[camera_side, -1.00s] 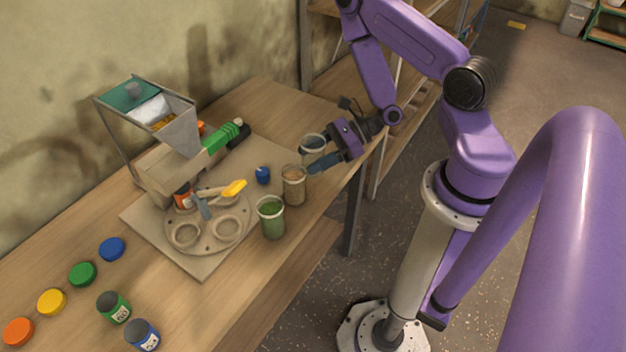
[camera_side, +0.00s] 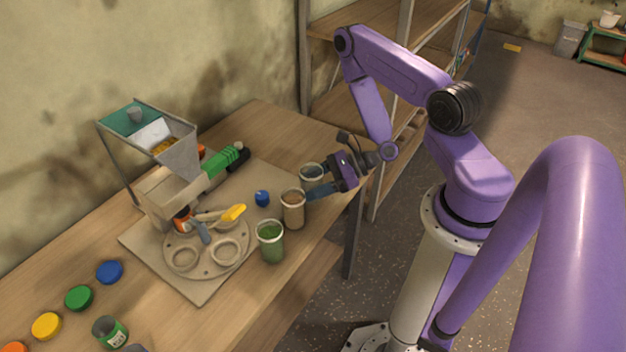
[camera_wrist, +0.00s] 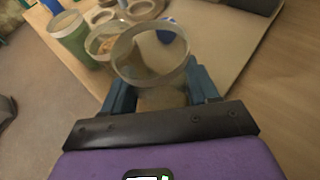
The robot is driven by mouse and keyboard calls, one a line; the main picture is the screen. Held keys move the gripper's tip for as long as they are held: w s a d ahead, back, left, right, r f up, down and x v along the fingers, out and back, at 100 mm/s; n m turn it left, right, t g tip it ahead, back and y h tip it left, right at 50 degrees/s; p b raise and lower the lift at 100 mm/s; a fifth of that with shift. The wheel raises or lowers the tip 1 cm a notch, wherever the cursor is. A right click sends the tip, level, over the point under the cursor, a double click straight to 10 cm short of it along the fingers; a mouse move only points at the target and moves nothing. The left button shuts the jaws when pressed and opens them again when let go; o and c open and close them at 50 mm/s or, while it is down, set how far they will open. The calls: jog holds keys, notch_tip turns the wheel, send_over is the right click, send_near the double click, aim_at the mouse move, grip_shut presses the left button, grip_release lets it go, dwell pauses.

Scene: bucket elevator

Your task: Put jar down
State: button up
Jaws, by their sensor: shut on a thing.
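A clear jar with a pale rim (camera_side: 311,171) stands upright in my gripper (camera_side: 322,191) at the right end of a row of jars. Its inside looks grey-blue in the side view. In the wrist view the jar's wide rim (camera_wrist: 150,50) sits between my two blue fingers, which are shut on it. Its base is partly hidden by my fingers and the jar in front, so I cannot tell whether it touches the table.
A jar of beige stuff (camera_side: 293,210) stands just left of the held jar, with a green-filled jar (camera_side: 270,242) beyond. A blue piece (camera_side: 262,198) lies near. A round plate with holes (camera_side: 205,247) and a hopper (camera_side: 170,140) are further left. The wooden table (camera_side: 258,120) is clear behind.

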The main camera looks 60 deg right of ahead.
jog(key=shift+f, duration=1)
jog(key=shift+f, duration=0.1)
jog(key=o, duration=1.1)
